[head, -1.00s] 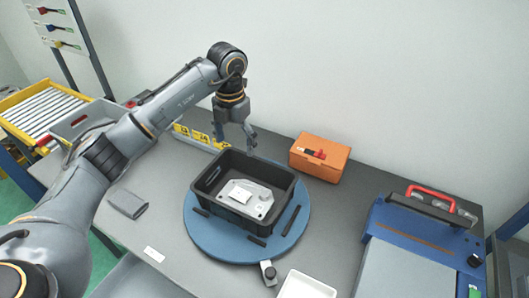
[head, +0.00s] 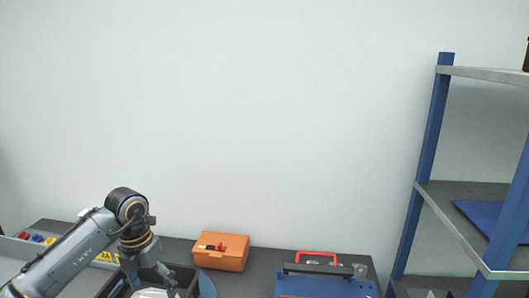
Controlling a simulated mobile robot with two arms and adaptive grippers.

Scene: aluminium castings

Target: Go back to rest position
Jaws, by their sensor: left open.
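My left arm comes in low at the left of the head view. Its gripper (head: 149,279) points down with its fingers apart and nothing between them. It appears at the back of a black crate (head: 187,282), overlapping it in the picture; I cannot tell the height gap. A pale casting (head: 152,293) shows in the crate, mostly cut off by the lower edge. The crate stands on a blue round turntable (head: 207,288), of which only a sliver shows. My right gripper is out of view.
An orange box (head: 221,251) stands on the dark table (head: 247,282) by the wall. A blue case (head: 325,286) with a red handle is to its right. A blue-post shelf rack (head: 428,150) rises at the right. Coloured items (head: 37,238) lie far left.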

